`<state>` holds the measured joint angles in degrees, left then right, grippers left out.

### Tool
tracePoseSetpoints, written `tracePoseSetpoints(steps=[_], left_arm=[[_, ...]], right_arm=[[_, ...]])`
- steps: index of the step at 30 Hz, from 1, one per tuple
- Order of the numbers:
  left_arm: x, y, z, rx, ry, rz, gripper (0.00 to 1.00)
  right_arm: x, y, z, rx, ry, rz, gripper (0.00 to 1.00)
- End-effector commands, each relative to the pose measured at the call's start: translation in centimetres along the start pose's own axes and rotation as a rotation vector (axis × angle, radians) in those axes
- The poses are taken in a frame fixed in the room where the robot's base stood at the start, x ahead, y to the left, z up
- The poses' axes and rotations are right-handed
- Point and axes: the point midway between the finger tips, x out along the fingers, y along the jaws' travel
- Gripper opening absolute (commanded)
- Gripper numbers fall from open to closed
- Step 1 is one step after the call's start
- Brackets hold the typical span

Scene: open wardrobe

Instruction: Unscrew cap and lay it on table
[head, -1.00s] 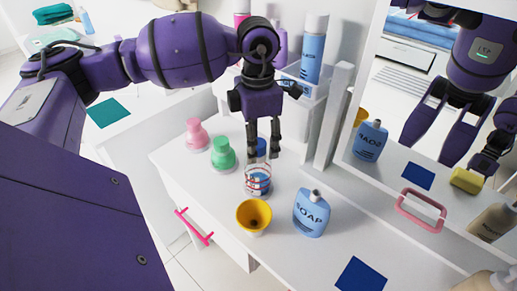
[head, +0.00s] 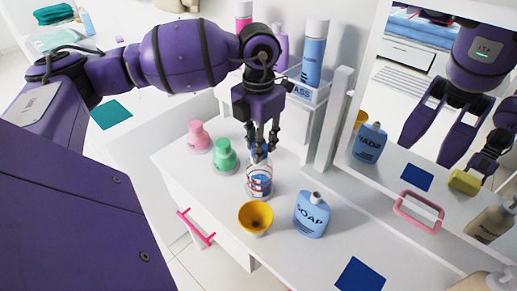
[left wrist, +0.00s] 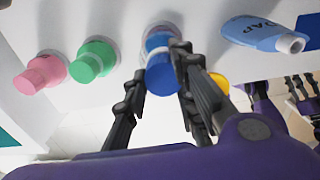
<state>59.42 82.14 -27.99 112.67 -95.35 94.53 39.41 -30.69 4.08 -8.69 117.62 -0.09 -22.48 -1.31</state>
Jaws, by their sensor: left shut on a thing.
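A clear bottle with red and blue bands (head: 259,184) stands upright on the white table (head: 200,172). Its blue cap (left wrist: 160,78) shows between my left gripper's fingers in the left wrist view. My left gripper (head: 260,153) points down over the bottle top and is shut on the cap. In the head view the fingers hide most of the cap. I cannot tell whether the cap is still on the threads. My right gripper does not show directly.
Green (head: 224,157) and pink (head: 199,138) bottles stand left of the banded bottle. A yellow cup (head: 255,219) and a blue soap bottle (head: 311,216) stand in front. A blue square (head: 361,274) lies front right. A mirror (head: 395,115) stands at right.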

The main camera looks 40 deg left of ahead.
Motion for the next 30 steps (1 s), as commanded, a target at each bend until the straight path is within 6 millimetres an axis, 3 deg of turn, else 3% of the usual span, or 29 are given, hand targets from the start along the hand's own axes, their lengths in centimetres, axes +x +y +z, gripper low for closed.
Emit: tracePoseSetpoints(steps=[15, 30], left_arm=[[-0.1, -0.7, 0.0, -0.561, 0.002, -0.019, 0.00], [-0.2, -0.7, 0.1, -0.936, 0.001, -0.019, 0.00]], right_arm=[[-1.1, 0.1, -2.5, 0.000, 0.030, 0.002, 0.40], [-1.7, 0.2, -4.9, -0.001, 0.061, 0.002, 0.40]])
